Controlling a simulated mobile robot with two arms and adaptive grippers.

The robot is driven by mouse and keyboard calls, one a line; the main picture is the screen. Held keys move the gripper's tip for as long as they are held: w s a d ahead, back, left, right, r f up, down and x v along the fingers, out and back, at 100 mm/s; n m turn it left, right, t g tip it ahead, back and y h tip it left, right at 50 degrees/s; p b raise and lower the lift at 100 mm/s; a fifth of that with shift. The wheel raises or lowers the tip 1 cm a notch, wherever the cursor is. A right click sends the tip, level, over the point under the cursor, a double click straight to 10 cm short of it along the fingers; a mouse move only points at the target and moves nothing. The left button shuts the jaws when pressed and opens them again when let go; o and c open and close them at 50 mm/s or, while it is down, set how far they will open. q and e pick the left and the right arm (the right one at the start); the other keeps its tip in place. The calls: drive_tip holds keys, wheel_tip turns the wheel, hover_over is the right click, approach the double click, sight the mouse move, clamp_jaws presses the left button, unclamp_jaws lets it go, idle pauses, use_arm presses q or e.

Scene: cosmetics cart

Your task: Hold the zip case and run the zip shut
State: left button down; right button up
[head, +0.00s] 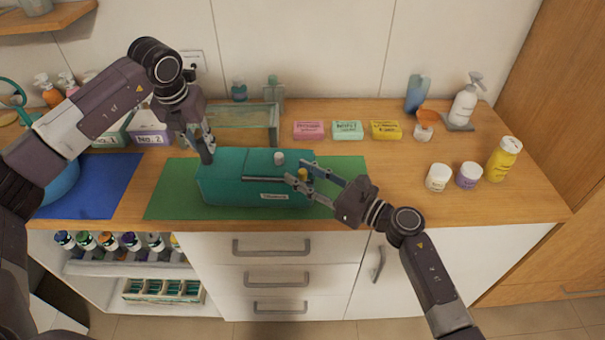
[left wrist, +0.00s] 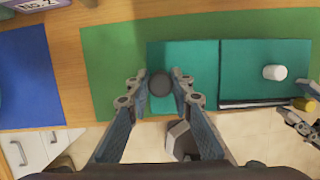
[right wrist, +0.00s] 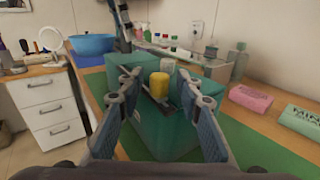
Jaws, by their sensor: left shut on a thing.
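The teal zip case (head: 235,165) lies on a green mat (head: 175,200). My left gripper (head: 204,145) is shut on the dark round post (left wrist: 160,85) at the case's left end. A yellow zip pull (head: 302,174) stands toward the case's right end, beside a white knob (head: 279,158). A dark slit (left wrist: 255,103) runs along the top to the left of the pull. My right gripper (head: 297,173) is open, with its fingers on either side of the yellow pull, which also shows in the right wrist view (right wrist: 160,85). Gaps show between the pull and the fingers.
Pink (head: 308,130), mint (head: 348,131) and yellow (head: 386,130) soap packs lie at the back right. Jars (head: 438,178) and a yellow bottle (head: 504,158) stand farther right. A blue mat (head: 105,180) with a blue bowl is at left.

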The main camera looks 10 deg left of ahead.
sight(252, 178)
use_arm(q)
drive_tip(key=shift+r, duration=0.1)
use_arm(e)
clamp_jaws()
idle(0.3)
drive_tip(key=a, duration=0.4)
drive_tip(key=s+a, duration=0.1)
drive_tip(key=a, duration=0.3)
drive_tip(key=s+a, duration=0.1)
drive_tip(key=a, duration=0.3)
drive_tip(key=shift+s+a, duration=0.15)
drive_tip(key=shift+a, duration=0.05)
use_arm(q)
drive_tip(key=shift+d, duration=0.1)
use_arm(e)
unclamp_jaws()
drive_tip(key=shift+d, duration=0.15)
